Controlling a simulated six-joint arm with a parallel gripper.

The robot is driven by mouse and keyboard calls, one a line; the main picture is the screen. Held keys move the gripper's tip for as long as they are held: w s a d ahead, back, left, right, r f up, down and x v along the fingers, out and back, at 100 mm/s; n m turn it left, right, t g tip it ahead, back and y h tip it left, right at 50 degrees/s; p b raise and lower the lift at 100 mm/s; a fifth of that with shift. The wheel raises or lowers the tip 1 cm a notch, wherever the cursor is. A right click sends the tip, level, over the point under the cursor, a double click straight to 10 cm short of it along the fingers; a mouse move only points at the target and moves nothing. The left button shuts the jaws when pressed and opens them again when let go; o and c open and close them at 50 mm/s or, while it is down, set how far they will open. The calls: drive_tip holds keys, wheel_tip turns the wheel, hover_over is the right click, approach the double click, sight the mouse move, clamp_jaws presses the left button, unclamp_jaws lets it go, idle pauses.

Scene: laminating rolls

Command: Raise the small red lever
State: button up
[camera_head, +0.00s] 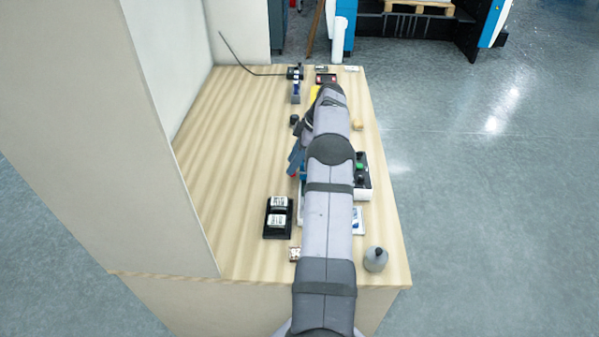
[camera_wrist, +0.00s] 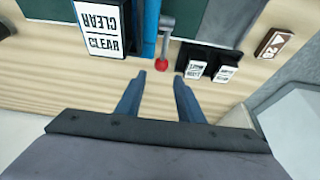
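The small red lever shows in the wrist view as a round red knob (camera_wrist: 162,65) on the end of a grey metal arm (camera_wrist: 166,42), beside a blue upright part (camera_wrist: 151,30). My gripper (camera_wrist: 159,77) is open. Its two blue fingers point toward the lever, and the red knob appears between and just beyond the fingertips. Nothing is between the fingers. I cannot tell whether either finger touches the knob. In the head view my arm covers much of the machine, and the lever is not clear there.
A white CLEAR sign (camera_wrist: 101,30) is left of the lever. A control box with a green button (camera_head: 362,170) and a grey bottle (camera_head: 375,260) are on the table's right side.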

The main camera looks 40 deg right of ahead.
drive_tip(key=shift+f, duration=0.15)
drive_tip(key=shift+f+b, duration=1.75)
drive_tip(key=shift+f, duration=0.6)
drive_tip(key=c, duration=0.6)
drive_tip(key=shift+r, duration=0.1)
